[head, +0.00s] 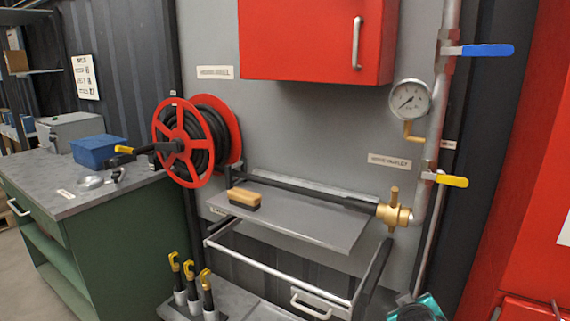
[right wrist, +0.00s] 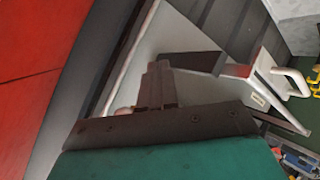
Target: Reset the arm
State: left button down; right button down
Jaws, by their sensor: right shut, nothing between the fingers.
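My right gripper (right wrist: 157,75) is shut and empty in the right wrist view. Its dark fingers are together, above a dark plate and my teal wrist. In the head view only a teal and black part of my right arm shows at the bottom edge, right of the open drawer frame (head: 278,268). My left arm and gripper are in no view.
A brass valve (head: 394,212), a hose reel (head: 184,142) and a red cabinet (head: 315,40) are on the wall. A green workbench (head: 95,230) stands left. Red panels (head: 530,180) bound the right side.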

jog(key=s+a+f+y, duration=0.2)
jog(key=s+a+f, duration=0.1)
jog(key=s, duration=0.5)
jog(key=s+a+f+y, duration=0.2)
jog(key=s+f, duration=0.3)
jog(key=s, duration=0.3)
jog(key=s+a+f+m+y, duration=0.1)
jog(key=s+a+f+y, duration=0.2)
jog(key=s, duration=0.5)
jog(key=shift+s+a+f+t, duration=0.2)
jog(key=shift+a+f+t, duration=0.15)
jog(key=shift+a, duration=0.35)
jog(key=c, duration=1.8)
grip_release()
